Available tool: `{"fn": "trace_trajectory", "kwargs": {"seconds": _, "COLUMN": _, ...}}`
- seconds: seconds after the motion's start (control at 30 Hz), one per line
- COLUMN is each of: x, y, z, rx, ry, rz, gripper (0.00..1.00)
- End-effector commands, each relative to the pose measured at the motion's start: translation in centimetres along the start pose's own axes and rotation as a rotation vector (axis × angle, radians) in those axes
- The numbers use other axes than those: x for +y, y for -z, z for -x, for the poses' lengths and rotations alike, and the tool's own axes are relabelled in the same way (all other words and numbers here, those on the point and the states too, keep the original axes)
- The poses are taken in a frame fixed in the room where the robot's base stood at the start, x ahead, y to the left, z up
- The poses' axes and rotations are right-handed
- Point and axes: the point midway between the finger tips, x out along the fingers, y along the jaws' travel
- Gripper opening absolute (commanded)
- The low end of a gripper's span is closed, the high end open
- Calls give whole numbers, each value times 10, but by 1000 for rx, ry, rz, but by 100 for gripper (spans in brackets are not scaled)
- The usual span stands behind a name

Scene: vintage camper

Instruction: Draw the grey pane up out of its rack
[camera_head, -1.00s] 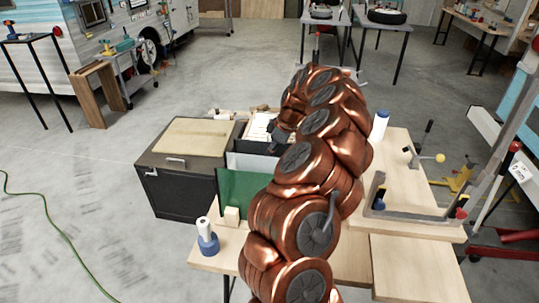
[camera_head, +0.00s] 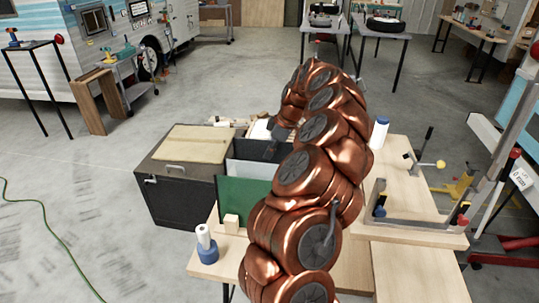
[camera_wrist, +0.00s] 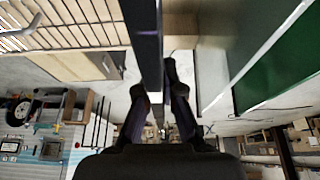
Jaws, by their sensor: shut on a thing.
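A dark grey pane (camera_wrist: 143,35) stands edge-on in the wrist view and runs down between my fingers. My gripper (camera_wrist: 157,90) is shut on its edge. In the camera_head view the dark pane (camera_head: 256,149) shows partly behind a pale pane (camera_head: 248,171) and a green pane (camera_head: 240,198). These two stand apart from my fingers, to the right in the wrist view. My copper arm hides the right ends of the panes and most of my gripper. The rack itself is mostly hidden, so I cannot tell how deep the dark pane sits.
A dark cabinet (camera_head: 178,204) with a tan top stands left of the panes. A wooden block (camera_head: 231,223) and a white-and-blue spool (camera_head: 205,246) are on the front of the bench. A grey metal frame (camera_head: 415,225) lies on the bench at right.

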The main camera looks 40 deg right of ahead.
Motion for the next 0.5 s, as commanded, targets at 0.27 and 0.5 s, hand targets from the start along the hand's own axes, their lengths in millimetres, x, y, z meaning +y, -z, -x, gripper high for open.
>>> {"fn": "trace_trajectory", "kwargs": {"seconds": 0.27, "x": 0, "y": 4, "z": 8, "rx": 0, "ry": 1, "rz": 0, "gripper": 0}}
{"fn": "trace_trajectory", "kwargs": {"seconds": 0.5, "x": 0, "y": 7, "z": 15, "rx": 1, "ry": 1, "rz": 0, "gripper": 0}}
